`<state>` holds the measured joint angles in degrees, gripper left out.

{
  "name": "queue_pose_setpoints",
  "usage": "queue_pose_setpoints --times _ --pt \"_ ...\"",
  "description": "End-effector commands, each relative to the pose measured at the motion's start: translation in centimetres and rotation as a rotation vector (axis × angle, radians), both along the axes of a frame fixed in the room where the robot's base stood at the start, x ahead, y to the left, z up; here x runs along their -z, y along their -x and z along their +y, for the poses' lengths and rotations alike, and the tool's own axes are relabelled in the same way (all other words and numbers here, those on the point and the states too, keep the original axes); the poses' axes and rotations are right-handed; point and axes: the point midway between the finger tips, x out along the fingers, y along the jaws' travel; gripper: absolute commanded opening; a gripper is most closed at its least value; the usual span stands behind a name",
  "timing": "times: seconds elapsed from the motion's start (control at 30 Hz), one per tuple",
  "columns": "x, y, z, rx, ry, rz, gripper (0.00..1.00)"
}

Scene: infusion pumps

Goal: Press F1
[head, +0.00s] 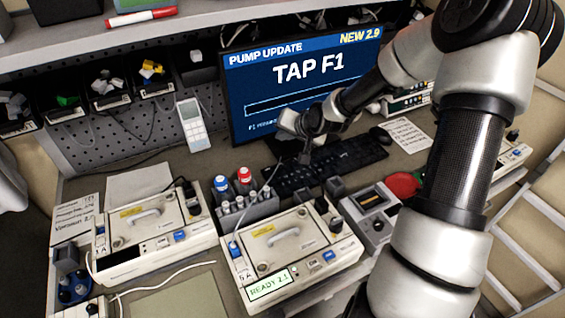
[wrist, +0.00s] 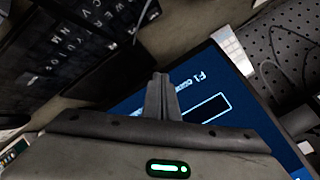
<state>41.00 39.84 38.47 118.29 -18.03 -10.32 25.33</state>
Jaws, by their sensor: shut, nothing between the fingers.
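A black keyboard (head: 345,158) lies on the bench below the monitor (head: 260,85), whose blue screen reads "PUMP UPDATE", "NEW 2.9" and "TAP F1". My gripper (head: 305,157) points down over the left part of the keyboard's back edge, near the screen. In the wrist view my gripper (wrist: 160,82) has its fingers together and holds nothing. There the keyboard (wrist: 65,45) shows at the upper left, with white letters on some keys, and the monitor (wrist: 205,80) lies behind the fingers. I cannot make out the F1 key or tell whether the fingertips touch anything.
Infusion pumps stand in front, one at left (head: 150,225) and one at centre (head: 290,245), its label reading "READY 2.1". A rack of vials (head: 245,207) stands left of the keyboard. A grey device (head: 375,215) and a red round object (head: 402,185) lie right of centre.

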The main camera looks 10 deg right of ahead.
Motion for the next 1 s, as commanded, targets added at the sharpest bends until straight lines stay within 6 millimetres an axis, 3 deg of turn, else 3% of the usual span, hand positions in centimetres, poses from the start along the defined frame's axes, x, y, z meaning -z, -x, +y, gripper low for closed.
queue_pose_setpoints --times 0.27,0.8,1.0 --pt "0.9 0.0 0.0 -0.001 0.001 0.001 0.0" --pt "7.8 0.0 0.0 0.0 0.001 0.003 0.0" --pt "8.9 0.0 0.0 -0.001 0.002 0.001 0.0"
